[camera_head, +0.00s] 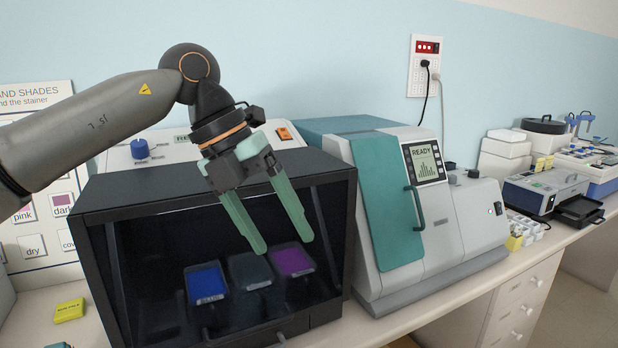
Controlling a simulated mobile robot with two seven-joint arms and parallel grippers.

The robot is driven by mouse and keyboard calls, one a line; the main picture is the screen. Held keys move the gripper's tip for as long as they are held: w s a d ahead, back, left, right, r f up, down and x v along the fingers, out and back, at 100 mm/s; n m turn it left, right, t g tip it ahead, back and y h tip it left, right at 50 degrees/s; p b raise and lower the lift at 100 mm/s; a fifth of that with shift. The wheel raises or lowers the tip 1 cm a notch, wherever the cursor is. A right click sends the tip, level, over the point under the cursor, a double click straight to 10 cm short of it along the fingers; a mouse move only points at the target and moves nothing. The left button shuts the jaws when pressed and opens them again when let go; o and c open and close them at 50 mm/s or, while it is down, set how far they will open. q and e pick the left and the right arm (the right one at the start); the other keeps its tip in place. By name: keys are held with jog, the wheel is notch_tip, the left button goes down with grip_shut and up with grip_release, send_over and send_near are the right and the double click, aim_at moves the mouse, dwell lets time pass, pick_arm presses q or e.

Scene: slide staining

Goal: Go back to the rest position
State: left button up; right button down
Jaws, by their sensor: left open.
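My left gripper (284,246) hangs from the arm that comes in from the left. Its two green fingers point down and are apart, with nothing between them. The fingertips show in front of the black open-fronted box (97,205), over its dark inside. In the box are a blue tray (206,281), a dark grey tray (250,271) and a purple tray (293,261), side by side. In the picture the fingertips lie just above the grey and purple trays. How far they are from the trays in depth I cannot tell. My right gripper is not in view.
A grey and teal machine (440,215) with a "READY" screen stands right of the box. A yellow block (69,310) lies on the counter at the left. A labelled board (40,250) stands behind it. More equipment (545,190) fills the counter at the right.

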pick_arm(q)
jog(key=s+d+f+n+g+h, duration=0.1)
jog(key=s+d+f+g+h, duration=0.25)
jog(key=d+h, duration=0.35)
jog(key=s+d+f+g+h, duration=0.2)
jog(key=d+f+h, duration=0.2)
jog(key=d+h, duration=0.3)
jog(key=w+a+f+n+t+y, duration=0.35)
jog(key=a+f+n+t, duration=0.25)
jog(key=f+n+t, duration=0.65)
jog(key=w+a+f+n+t+y, duration=0.3)
jog(key=a+f+n+t+y, duration=0.25)
jog(key=f+n+t, duration=0.75)
jog(key=s+a+f+n+g+y, duration=0.4)
jog(key=s+a+f, duration=0.3)
jog(key=s+f, duration=0.3)
jog(key=s+a+f+n+g+y, duration=0.3)
jog(key=s+a+f+n+g, duration=0.3)
jog(key=s+a+f, duration=0.2)
notch_tip(320, 180, down, 2)
jog(key=shift+s+f+g+y, duration=0.2)
jog(key=shift+s+g+y, duration=0.15)
jog(key=shift+s, duration=0.55)
jog(key=shift+c, duration=0.4)
